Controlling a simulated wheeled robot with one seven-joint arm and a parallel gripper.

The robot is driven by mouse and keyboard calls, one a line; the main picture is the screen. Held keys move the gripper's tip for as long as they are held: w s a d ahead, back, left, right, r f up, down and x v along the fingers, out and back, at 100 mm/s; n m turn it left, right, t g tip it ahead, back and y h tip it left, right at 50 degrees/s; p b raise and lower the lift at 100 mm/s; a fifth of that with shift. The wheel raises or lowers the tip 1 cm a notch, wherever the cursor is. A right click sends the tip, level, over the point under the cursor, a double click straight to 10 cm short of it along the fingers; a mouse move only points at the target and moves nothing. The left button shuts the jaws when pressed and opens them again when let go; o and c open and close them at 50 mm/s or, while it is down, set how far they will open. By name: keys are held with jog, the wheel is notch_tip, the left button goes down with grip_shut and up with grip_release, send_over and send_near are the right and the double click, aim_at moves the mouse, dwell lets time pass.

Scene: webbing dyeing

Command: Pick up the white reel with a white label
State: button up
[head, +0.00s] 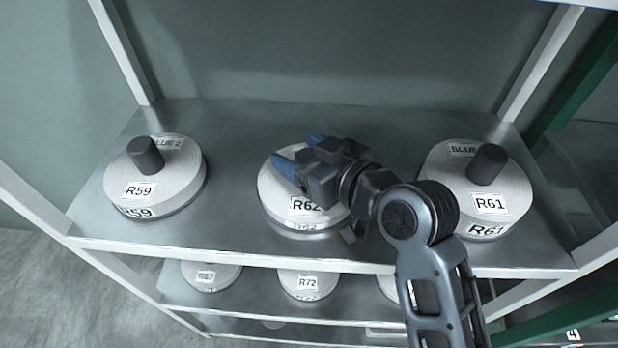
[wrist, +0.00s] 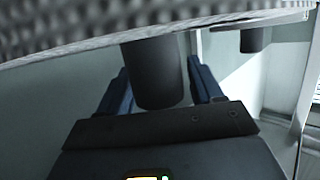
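Three white reels with white labels and dark knobs stand on the top shelf: R59 (head: 150,178) at left, R62 (head: 278,206) in the middle, R61 (head: 462,185) at right. R59 and R61 also bear a partly readable "BLUE" label. My gripper (head: 300,152) is over R62 and hides its knob and part of its top. In the wrist view, a dark knob (wrist: 155,75) shows between the two blue fingers of my gripper (wrist: 162,85), which look spread apart. Whether they touch it is unclear.
The grey metal top shelf (head: 235,125) has free room behind and between the reels. Reels R67 (head: 208,274) and R72 (head: 306,284) sit on the shelf below. White posts (head: 120,48) frame the rack, and a green post (head: 585,80) stands at right.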

grip_shut()
dwell(0.4)
jog(key=shift+r, duration=0.2)
jog(key=shift+r, duration=0.25)
jog(key=r, duration=0.3)
jog(key=shift+d+r, duration=0.3)
jog(key=shift+r, duration=0.1)
jog(key=d+r+b, duration=0.1)
jog(key=d+r, duration=0.5)
jog(key=d, duration=0.5)
jog(key=shift+s+r, duration=0.2)
jog(key=shift+s, duration=0.25)
